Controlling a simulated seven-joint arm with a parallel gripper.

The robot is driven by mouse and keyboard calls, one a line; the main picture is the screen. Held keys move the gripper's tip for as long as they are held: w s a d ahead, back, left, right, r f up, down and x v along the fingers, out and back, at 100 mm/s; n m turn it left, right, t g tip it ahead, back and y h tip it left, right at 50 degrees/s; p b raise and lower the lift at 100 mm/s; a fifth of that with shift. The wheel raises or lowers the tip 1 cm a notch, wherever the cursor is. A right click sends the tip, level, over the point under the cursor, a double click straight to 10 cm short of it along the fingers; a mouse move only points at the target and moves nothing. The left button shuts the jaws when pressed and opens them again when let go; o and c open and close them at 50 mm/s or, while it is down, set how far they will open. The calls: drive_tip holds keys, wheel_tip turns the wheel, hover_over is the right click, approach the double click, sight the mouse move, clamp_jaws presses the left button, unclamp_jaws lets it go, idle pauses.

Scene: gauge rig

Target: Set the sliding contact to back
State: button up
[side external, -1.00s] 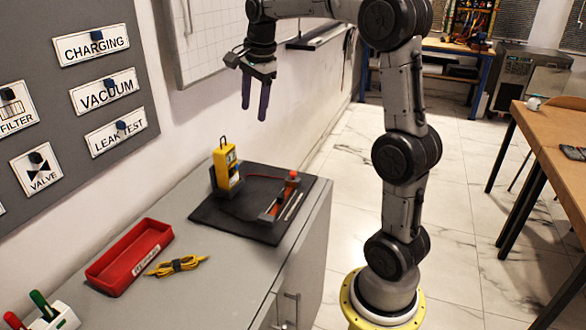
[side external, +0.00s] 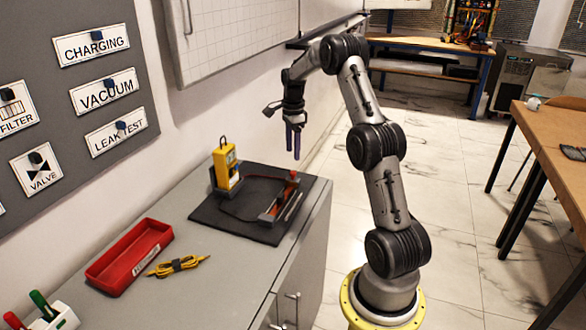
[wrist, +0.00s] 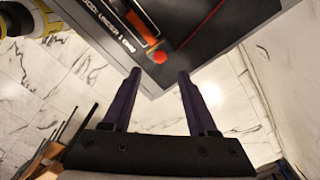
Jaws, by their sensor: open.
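The sliding contact, with a red knob (side external: 293,175), is at the far end of the slide rig (side external: 272,213) on a black board. The red knob (wrist: 160,57) also shows in the wrist view, just beyond and between my fingertips. My gripper (side external: 293,157) hangs with its purple fingers pointing down, just above the knob in the side view. In the wrist view my gripper (wrist: 159,76) has its fingers apart with nothing between them. I cannot tell how high the fingertips are above the knob.
A yellow meter (side external: 226,168) stands on the black board (side external: 235,226), left of the rig. A red tray (side external: 130,257) and a coiled yellow cable (side external: 178,265) lie on the grey bench. The wall is behind. The bench edge runs close to the rig's right side.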

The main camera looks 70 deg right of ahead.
sight(293, 172)
wheel_tip(293, 172, down, 8)
drive_tip(key=shift+r, duration=0.25)
clamp_jaws()
idle(0.3)
drive_tip(key=shift+r, duration=0.1)
idle(1.1)
